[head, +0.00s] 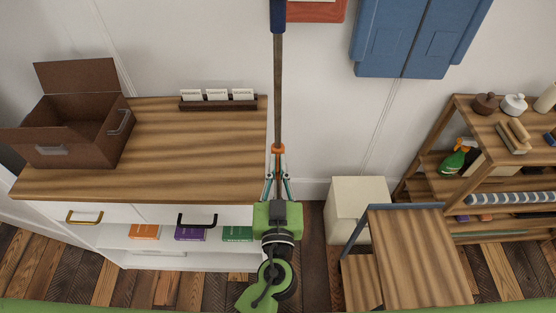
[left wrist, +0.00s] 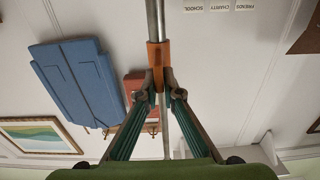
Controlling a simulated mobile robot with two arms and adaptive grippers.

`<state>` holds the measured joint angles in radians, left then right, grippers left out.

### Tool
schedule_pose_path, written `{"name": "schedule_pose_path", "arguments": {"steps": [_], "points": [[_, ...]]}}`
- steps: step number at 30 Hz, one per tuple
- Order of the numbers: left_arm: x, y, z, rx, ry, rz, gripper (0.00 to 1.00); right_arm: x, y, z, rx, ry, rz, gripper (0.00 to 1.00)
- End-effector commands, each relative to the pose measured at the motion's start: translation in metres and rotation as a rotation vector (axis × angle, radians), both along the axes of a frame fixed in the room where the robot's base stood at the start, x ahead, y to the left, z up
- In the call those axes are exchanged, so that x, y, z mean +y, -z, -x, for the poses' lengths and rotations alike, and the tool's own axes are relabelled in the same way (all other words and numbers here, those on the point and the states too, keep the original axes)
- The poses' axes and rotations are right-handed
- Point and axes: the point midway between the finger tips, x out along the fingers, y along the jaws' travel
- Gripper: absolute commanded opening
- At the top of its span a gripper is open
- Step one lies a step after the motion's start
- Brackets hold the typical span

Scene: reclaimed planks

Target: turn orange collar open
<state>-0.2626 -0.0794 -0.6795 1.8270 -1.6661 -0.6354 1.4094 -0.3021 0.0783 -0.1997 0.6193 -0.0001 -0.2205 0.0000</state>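The orange collar (head: 278,149) sits around a long upright pole (head: 278,95) with a dark blue top end, between the dresser and the white box. My left gripper (head: 278,159) is at the collar, its two teal fingers coming up from below. In the left wrist view the collar (left wrist: 157,54) stands out on the grey pole (left wrist: 153,17), and a thinner rod shows below it. The fingertips of my left gripper (left wrist: 157,77) press on both sides of the collar's lower part. My right gripper is in neither view.
A wooden-topped dresser (head: 190,160) on the left bears an open brown box (head: 68,152) and a card holder (head: 218,105). Right of the pole stand a white box (head: 358,203), a wooden table (head: 420,255) and a shelf (head: 457,130). A blue cabinet (head: 405,40) hangs on the wall.

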Motion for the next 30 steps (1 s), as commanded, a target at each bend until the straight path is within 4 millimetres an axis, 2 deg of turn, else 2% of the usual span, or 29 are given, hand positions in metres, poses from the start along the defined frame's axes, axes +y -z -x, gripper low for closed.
{"name": "schedule_pose_path", "arguments": {"steps": [9, 19, 30], "points": [[0.001, 0.000, 0.000, 0.000, 0.006, -0.001, 0.00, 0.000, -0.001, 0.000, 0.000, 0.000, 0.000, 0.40], [0.010, 0.000, -0.001, 0.000, 0.178, -0.004, 0.00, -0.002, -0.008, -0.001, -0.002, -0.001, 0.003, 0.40], [0.012, 0.000, -0.002, -0.001, 0.206, -0.003, 0.00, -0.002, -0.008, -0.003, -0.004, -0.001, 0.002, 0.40]]}}
